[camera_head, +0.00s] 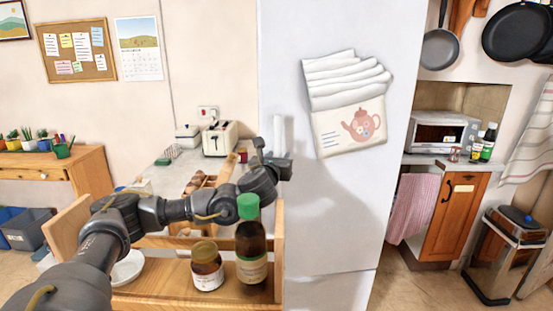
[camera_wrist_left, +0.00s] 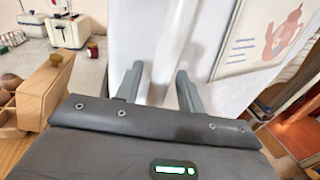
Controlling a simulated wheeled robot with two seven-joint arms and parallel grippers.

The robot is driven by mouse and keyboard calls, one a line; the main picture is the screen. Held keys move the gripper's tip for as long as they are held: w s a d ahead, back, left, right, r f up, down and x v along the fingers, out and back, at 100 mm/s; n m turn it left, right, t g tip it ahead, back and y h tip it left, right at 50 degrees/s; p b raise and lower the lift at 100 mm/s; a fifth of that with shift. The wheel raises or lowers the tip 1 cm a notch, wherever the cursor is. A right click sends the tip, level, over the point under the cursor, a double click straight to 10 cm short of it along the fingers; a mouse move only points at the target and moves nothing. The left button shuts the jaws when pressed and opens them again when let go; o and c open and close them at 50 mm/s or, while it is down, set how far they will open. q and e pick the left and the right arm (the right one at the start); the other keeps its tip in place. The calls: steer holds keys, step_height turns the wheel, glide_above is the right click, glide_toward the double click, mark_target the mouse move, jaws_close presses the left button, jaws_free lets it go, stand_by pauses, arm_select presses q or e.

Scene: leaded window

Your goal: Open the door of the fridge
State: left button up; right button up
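The fridge (camera_head: 345,215) is the tall white body in the middle of the head view, and its door looks shut. A white upright bar handle (camera_head: 278,132) stands at its left edge; it also shows in the left wrist view (camera_wrist_left: 176,45). My left gripper (camera_head: 284,160) is at the lower part of this handle. In the left wrist view its two fingers (camera_wrist_left: 160,88) are apart, one on each side of the handle, with narrow gaps showing. The handle's lower end is hidden by the gripper. My right gripper is not in view.
A wooden shelf unit left of the fridge holds a brown jar (camera_head: 207,268) and a green-capped bottle (camera_head: 252,250), close under my left forearm. A toaster (camera_head: 220,138) stands on the counter behind. A paper holder with a teapot picture (camera_head: 350,125) hangs on the fridge.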

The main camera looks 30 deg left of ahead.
mark_target(277, 146)
arm_select(q)
steer(key=shift+r+p, duration=0.3)
steer(key=shift+r, duration=0.2)
step_height(277, 146, up, 3)
steer(key=shift+s+d+f+p, duration=0.1)
steer(key=shift+s+p, duration=0.05)
steer(key=shift+p, duration=0.4)
steer(key=s+r+p, duration=0.1)
steer(key=r, duration=0.1)
steer(key=s+d+r+p, duration=0.2)
steer(key=r, duration=0.1)
steer(key=shift+s+d+r, duration=0.15)
steer(key=shift+s+r, duration=0.2)
steer(key=shift+s, duration=0.05)
steer(key=s+d+r+p, duration=0.2)
steer(key=s+d+r, duration=0.1)
steer(key=s, duration=0.5)
steer(key=shift+d+r+p, duration=0.2)
steer(key=shift+d+p, duration=0.2)
steer(key=shift+d, duration=0.45)
steer(key=shift+w, duration=0.1)
